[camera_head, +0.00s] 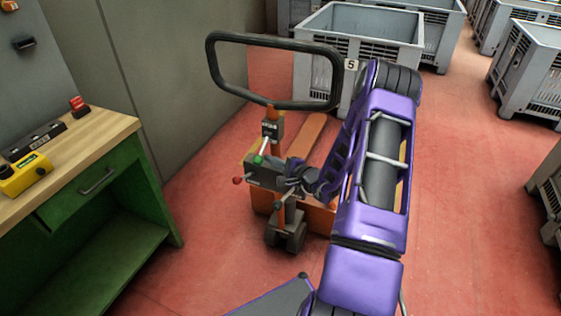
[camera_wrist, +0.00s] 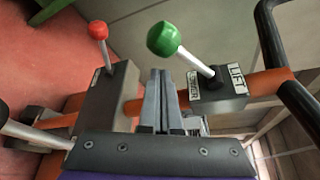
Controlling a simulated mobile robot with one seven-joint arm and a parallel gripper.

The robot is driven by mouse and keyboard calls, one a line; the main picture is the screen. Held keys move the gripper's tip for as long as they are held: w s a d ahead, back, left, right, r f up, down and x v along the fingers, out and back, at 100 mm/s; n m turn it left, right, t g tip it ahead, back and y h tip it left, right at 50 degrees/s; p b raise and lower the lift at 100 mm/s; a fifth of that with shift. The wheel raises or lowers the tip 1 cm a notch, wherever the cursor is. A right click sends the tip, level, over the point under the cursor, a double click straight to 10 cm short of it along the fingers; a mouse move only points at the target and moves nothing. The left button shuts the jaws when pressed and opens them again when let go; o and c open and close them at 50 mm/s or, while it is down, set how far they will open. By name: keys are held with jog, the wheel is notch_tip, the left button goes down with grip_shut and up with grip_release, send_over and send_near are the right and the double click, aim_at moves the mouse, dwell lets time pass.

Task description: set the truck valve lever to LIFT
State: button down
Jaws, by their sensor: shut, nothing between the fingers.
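The truck valve lever has a green knob (camera_wrist: 163,38) on a pale rod. The rod rises from a dark block (camera_wrist: 222,98) with a LIFT label (camera_wrist: 237,78) on its right and another label, hard to read, on its left. In the wrist view the rod leans left, away from the LIFT label. The green knob also shows in the head view (camera_head: 259,160). My gripper (camera_wrist: 159,74) is shut and empty, left of the block and below the knob in the wrist view, with no visible contact. In the head view my arm's end partly hides the truck.
A second lever with a red knob (camera_wrist: 98,30) stands left of my fingers. The truck's black loop handle (camera_head: 275,38) rises above the valve. A green workbench (camera_head: 95,190) is at left; grey crates (camera_head: 360,22) stand behind.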

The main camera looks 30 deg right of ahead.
aim_at(265, 143)
jog(key=shift+s+a+r, duration=0.4)
jog(key=shift+a, duration=0.3)
jog(key=shift+s+a+r+m+g+p, duration=0.2)
jog(key=shift+r+m+g+p, duration=0.1)
jog(key=shift+r+m+p, duration=0.25)
jog(key=shift+s+a+r+m+g+y+p, duration=0.15)
jog(key=shift+r+m+g+y+p, duration=0.25)
jog(key=shift+r+m, duration=0.65)
jog(key=shift+s+a+r+m+g+y+p, duration=0.15)
jog(key=shift+r+m+g+y, duration=0.45)
jog(key=shift+r, duration=0.65)
jog(key=shift+a+r+m+g+y+p, duration=0.1)
jog(key=shift+r+m+g+y+p, duration=0.2)
jog(key=shift+r+m+g, duration=0.6)
jog(key=shift+r+t, duration=0.3)
jog(key=shift+r, duration=0.1)
jog(key=shift+f, duration=0.1)
